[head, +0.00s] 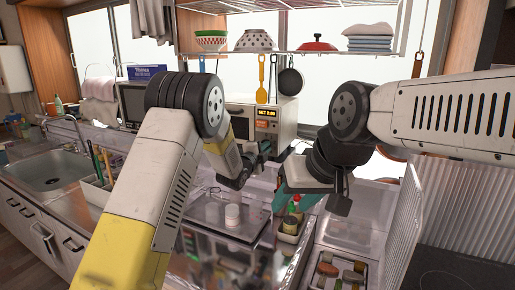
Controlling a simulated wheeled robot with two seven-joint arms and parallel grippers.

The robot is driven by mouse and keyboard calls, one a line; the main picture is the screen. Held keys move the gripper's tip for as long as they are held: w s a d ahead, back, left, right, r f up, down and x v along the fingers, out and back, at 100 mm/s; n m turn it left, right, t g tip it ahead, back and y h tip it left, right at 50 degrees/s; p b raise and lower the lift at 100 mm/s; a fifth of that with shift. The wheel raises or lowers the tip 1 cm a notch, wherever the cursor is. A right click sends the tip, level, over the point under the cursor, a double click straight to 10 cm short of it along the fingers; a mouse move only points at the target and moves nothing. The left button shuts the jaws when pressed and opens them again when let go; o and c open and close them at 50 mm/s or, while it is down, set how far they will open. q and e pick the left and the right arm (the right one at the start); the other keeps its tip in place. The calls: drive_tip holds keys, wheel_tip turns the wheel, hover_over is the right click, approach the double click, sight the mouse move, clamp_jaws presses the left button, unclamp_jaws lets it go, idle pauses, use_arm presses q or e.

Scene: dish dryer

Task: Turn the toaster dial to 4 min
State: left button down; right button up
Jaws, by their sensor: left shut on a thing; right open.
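The toaster (286,113) is a pale box with a dark side on the back counter, under the shelf. Its small display (266,113) glows orange and seems to read SET with a number, too small to read surely. My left gripper (258,160) is at the toaster's lower front, below the display, and is shut on the dial. The dial itself is hidden behind the fingers, so its angle cannot be seen. My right gripper (312,196) is open and empty, lower and to the right, above the counter in front of the toaster.
A white cup (232,215) stands on a dark tray below my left gripper. A sink (48,170) is at left. A hanging shelf (290,50) holds bowls and a red-lidded pot. A utensil tray (340,274) and clear ribbed panels are at lower right.

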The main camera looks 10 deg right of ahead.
use_arm(q)
drive_tip(key=m, duration=0.4)
drive_tip(key=f+m, duration=0.1)
drive_tip(key=m, duration=0.3)
drive_tip(key=f+m, duration=0.1)
drive_tip(key=m, duration=0.3)
drive_tip(key=shift+w+a+m, duration=0.15)
drive_tip(key=shift+a+m, duration=0.1)
drive_tip(key=shift+m, duration=0.05)
idle(0.4)
drive_tip(key=c, duration=1.5)
unclamp_jaws()
drive_tip(key=shift+r, duration=0.1)
drive_tip(key=shift+a, duration=0.1)
drive_tip(key=v, duration=0.7)
drive_tip(key=shift+s+a, duration=0.15)
drive_tip(key=shift+s, duration=0.2)
